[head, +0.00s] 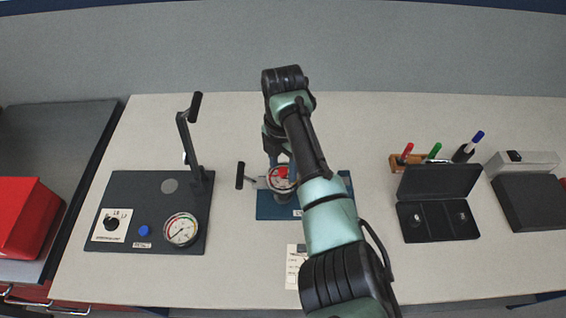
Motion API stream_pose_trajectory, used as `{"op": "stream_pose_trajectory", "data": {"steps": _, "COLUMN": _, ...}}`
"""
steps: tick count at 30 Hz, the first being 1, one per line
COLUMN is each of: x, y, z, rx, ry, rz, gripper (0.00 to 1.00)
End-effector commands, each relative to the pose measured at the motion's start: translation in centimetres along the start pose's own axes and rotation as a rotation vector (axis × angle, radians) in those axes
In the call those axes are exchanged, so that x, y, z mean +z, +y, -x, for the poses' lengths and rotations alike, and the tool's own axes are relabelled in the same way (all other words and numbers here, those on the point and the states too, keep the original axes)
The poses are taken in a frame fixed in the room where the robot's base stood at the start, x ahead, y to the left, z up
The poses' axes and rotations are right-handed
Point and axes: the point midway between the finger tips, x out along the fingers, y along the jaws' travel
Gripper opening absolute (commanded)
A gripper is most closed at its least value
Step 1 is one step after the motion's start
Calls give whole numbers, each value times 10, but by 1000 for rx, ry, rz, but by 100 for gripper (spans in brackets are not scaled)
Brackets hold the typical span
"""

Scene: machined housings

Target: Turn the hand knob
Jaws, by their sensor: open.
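My gripper (280,158) points down over a blue-based fixture (268,208) in the middle of the table. Its fingertips are small and partly hidden by my arm, but the jaws are open. Red-and-white round parts (281,180) show just below it; I cannot tell whether it touches them. A black handle (240,175) sticks out at the fixture's left on a grey piece. My arm covers the fixture's right side. A black rotary knob (112,224) sits on a white plate on the dark panel at left, apart from my gripper. I cannot tell which part is the hand knob.
The dark panel (150,190) also bears an upright lever (187,135), a blue button (144,230) and a gauge (181,230). An open black case (438,200), a pen holder (400,163) and dark boxes (528,200) stand at right. A paper label (295,265) lies in front.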

Motion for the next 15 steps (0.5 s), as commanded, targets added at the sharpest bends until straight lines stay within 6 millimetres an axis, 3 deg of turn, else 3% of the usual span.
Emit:
{"op": "stream_pose_trajectory", "data": {"steps": 6, "x": 0, "y": 0, "z": -1, "rx": 0, "ry": 0, "rz": 1, "gripper": 58}}
{"op": "stream_pose_trajectory", "data": {"steps": 15, "x": 0, "y": 0, "z": 0, "rx": 0, "ry": 0, "rz": 0, "gripper": 6}}
